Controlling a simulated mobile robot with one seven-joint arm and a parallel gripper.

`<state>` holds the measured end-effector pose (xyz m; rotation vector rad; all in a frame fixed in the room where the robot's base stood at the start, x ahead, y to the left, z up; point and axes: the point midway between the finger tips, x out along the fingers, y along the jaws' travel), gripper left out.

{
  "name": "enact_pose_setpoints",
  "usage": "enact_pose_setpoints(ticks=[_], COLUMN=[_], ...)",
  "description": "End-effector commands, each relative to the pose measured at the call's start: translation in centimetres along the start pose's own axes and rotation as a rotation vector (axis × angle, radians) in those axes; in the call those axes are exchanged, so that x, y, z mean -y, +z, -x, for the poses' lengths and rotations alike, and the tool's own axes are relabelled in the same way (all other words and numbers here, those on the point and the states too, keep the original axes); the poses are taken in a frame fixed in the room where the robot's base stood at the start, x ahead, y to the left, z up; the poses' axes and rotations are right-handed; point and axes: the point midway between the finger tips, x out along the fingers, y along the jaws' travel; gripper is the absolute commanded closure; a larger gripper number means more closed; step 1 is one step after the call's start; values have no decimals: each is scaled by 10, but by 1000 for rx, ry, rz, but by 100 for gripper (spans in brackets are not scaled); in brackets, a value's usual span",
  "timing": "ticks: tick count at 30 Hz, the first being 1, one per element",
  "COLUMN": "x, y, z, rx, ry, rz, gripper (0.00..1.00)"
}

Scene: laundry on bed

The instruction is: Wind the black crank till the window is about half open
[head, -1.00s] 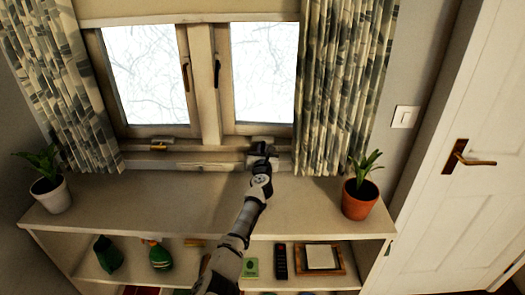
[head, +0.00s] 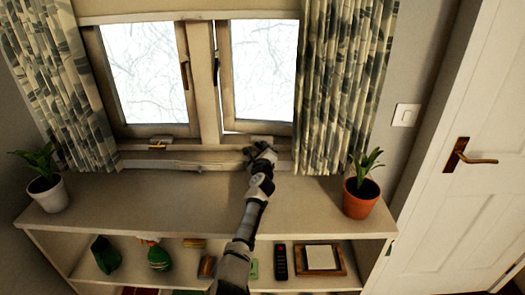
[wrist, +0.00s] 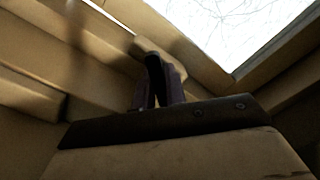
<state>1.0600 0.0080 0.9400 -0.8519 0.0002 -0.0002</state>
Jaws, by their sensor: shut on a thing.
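The window has two panes above a shelf. The right sash (head: 264,127) stands slightly ajar, with a thin bright gap along its lower left edge. My gripper (head: 262,153) is below this sash, at the sill. In the wrist view my gripper (wrist: 158,92) has its fingers closed around the black crank (wrist: 154,66), beside its pale housing (wrist: 160,58). Most of the crank is hidden by the fingers. The housing also shows in the head view (head: 262,139). The left sash (head: 150,130) looks closed.
A brass crank (head: 158,147) sits under the left sash. Patterned curtains (head: 345,80) hang at both sides. A white pot (head: 48,194) and a terracotta pot (head: 360,198) stand on the shelf top (head: 160,205), which is otherwise clear. A door (head: 455,210) is at right.

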Motion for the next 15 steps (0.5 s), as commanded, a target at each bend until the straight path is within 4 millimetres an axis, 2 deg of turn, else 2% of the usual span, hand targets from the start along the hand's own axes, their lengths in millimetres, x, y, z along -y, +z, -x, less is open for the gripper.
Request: enact_pose_setpoints(ticks=[15], x=[0], y=[-1], z=[0], rx=[0], ry=[0], rz=[466], gripper=[100])
